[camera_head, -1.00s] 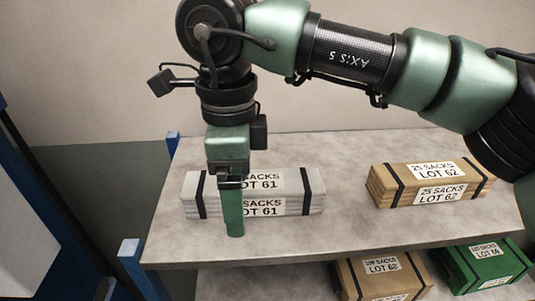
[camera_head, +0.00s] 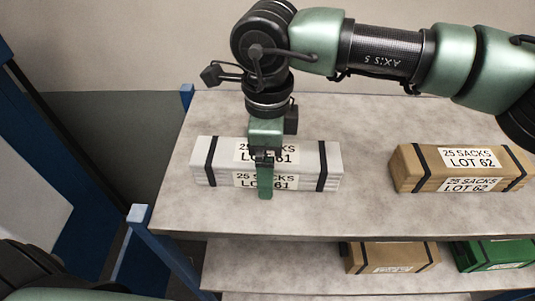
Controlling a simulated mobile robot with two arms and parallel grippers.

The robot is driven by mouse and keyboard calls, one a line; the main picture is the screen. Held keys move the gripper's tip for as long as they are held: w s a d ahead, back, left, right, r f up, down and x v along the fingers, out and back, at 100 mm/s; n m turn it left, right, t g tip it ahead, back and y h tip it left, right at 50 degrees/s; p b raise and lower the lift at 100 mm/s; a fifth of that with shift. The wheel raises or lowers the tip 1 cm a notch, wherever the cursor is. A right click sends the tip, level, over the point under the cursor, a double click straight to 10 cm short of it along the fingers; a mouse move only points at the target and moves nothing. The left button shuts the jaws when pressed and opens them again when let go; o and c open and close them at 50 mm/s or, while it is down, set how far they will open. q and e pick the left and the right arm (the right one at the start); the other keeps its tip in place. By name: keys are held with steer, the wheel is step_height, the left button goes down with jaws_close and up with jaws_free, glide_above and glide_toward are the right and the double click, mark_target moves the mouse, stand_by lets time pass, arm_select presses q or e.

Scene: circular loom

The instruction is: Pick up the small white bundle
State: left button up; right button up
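The small white bundle (camera_head: 219,164) lies on the upper shelf, with black straps near both ends and "25 SACKS LOT 61" labels. My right gripper (camera_head: 265,168), on the arm coming in from the right, is at the bundle's middle. One green finger hangs down in front of the bundle's front face and covers part of the labels. The other finger is hidden, so I cannot tell whether the gripper is closed on the bundle. The bundle appears to rest on the shelf. My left gripper is not in view.
A brown bundle (camera_head: 405,170) marked LOT 62 lies to the right on the upper shelf (camera_head: 300,220). Another brown bundle (camera_head: 390,256) and a green bundle (camera_head: 495,254) lie on the lower shelf. Blue posts (camera_head: 140,214) stand at the rack's left. The shelf between the upper bundles is clear.

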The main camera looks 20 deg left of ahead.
steer(key=shift+f, duration=0.1)
steer(key=shift+c, duration=0.9)
steer(key=shift+a, duration=0.1)
jaws_close()
